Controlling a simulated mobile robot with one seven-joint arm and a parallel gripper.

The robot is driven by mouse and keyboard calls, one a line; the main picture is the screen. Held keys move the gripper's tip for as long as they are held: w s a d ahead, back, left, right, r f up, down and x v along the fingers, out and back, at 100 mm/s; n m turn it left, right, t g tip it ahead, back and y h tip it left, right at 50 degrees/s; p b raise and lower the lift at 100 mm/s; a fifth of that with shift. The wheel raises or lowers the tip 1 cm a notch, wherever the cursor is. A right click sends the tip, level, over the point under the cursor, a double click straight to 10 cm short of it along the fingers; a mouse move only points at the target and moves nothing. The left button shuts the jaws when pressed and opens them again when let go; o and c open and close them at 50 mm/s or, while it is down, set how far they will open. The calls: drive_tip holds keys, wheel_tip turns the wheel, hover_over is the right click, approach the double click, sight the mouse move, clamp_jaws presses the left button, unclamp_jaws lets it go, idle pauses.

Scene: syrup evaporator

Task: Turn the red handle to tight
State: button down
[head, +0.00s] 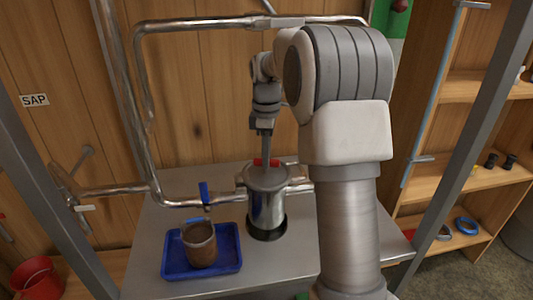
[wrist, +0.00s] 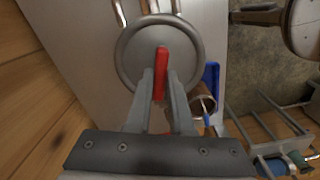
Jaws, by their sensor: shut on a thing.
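The red handle (head: 273,162) sits on top of a round steel canister (head: 266,205) on the metal bench in the head view. In the wrist view the red handle (wrist: 162,60) stands across the middle of the round steel top (wrist: 132,58), running roughly up and down the picture. My gripper (wrist: 160,84) is shut on the handle's near part, with one finger on each side. In the head view my gripper (head: 266,152) reaches down onto the handle from above, and the fingertips are small there. I cannot make out any tight marking.
A blue tray (head: 232,266) holding a brown jar (head: 200,246) stands left of the canister. A blue-handled tap (head: 204,193) hangs above the jar. Steel pipes (head: 155,165) run behind and beside the canister. A wooden shelf (head: 470,178) stands at the right.

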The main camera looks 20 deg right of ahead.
drive_tip(key=m+p, duration=0.2)
drive_tip(key=m, duration=0.2)
drive_tip(key=shift+r, duration=0.1)
drive_tip(key=m+p, duration=0.1)
drive_tip(key=m, duration=0.3)
drive_tip(key=m+p, duration=0.1)
drive_tip(key=m, duration=0.2)
drive_tip(key=shift+m, duration=0.4)
drive_tip(key=m+p, duration=0.1)
drive_tip(key=m, duration=0.2)
drive_tip(key=m+p, duration=0.1)
drive_tip(key=m, duration=0.3)
drive_tip(key=m+p, duration=0.1)
drive_tip(key=m, duration=0.3)
drive_tip(key=shift+m, duration=0.3)
drive_tip(key=m+p, duration=0.1)
drive_tip(key=m, duration=0.2)
drive_tip(key=shift+m, duration=0.3)
drive_tip(key=shift+m+p, duration=0.5)
drive_tip(key=shift+m, duration=1.2)
